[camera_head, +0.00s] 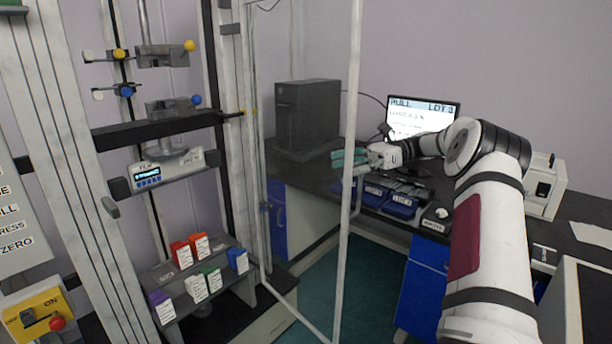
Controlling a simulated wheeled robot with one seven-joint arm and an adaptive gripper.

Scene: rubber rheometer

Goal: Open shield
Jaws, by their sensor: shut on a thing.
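The shield is a clear panel in a pale metal frame (347,222). It stands at an angle out from the tester's right post (240,90), on whose side it appears hinged. A gap shows between the tester's front and the shield's free edge. My gripper (347,160), with teal fingers, is at the upright bar of that free edge, about mid-height in the picture. It is shut on the frame bar; the bar hides part of the fingers. My white arm reaches in from the right.
Inside the tester are grips and a shelf (225,258) with coloured boxes. A yellow switch box (38,318) is at lower left. Behind the shield stand a desk (300,172), a black computer tower (307,115), a monitor (424,113) and blue trays (400,205). Green floor (375,285) is clear below.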

